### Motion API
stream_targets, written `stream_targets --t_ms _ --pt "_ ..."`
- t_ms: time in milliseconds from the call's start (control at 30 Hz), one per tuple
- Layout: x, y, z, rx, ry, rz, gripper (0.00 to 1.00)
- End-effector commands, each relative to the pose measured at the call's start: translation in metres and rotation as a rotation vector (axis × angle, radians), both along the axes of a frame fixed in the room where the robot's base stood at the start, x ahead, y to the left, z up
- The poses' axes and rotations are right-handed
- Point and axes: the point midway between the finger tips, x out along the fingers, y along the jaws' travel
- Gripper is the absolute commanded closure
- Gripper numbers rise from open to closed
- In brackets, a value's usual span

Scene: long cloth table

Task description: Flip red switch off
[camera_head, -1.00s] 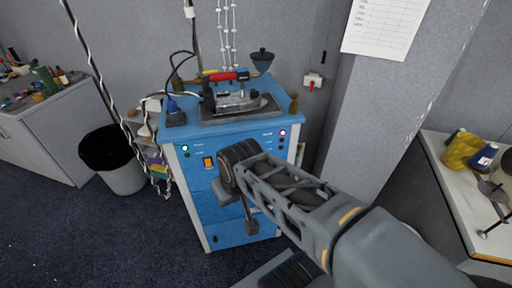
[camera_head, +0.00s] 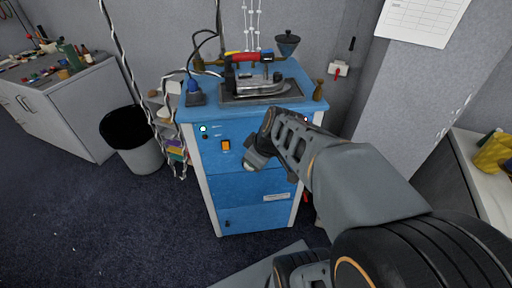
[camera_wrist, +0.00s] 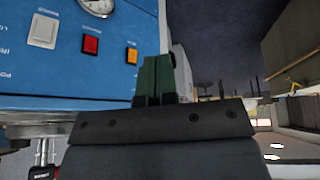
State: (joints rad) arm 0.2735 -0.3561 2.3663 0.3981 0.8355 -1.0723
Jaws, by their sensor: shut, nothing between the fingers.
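The red switch (camera_wrist: 91,44) is on the blue panel of the ironing station in the wrist view, between a white switch (camera_wrist: 44,30) and an orange switch (camera_wrist: 132,56). The panel lettering looks upside down there. My gripper (camera_wrist: 154,78) has its green fingers shut and empty. In the picture they lie right of the red switch and below the orange one; contact cannot be told. In the head view my gripper (camera_head: 252,163) is in front of the blue cabinet (camera_head: 245,187), just right of the orange switch. The red switch is hidden there behind my arm.
An iron (camera_head: 253,82) with a red handle rests on top of the cabinet. A white wall box with a red lever (camera_head: 338,71) is to the right. A bin (camera_head: 139,152) stands left of the cabinet. A white worktop (camera_head: 477,165) is at right.

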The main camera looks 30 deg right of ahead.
Motion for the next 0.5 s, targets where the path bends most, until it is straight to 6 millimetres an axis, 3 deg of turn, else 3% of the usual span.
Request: stream_targets --t_ms 200,500 --pt "0.036 -0.044 -0.021 -0.07 -0.168 0.251 1.0" --pt "0.059 -0.087 -0.032 -0.194 -0.323 0.434 1.0"
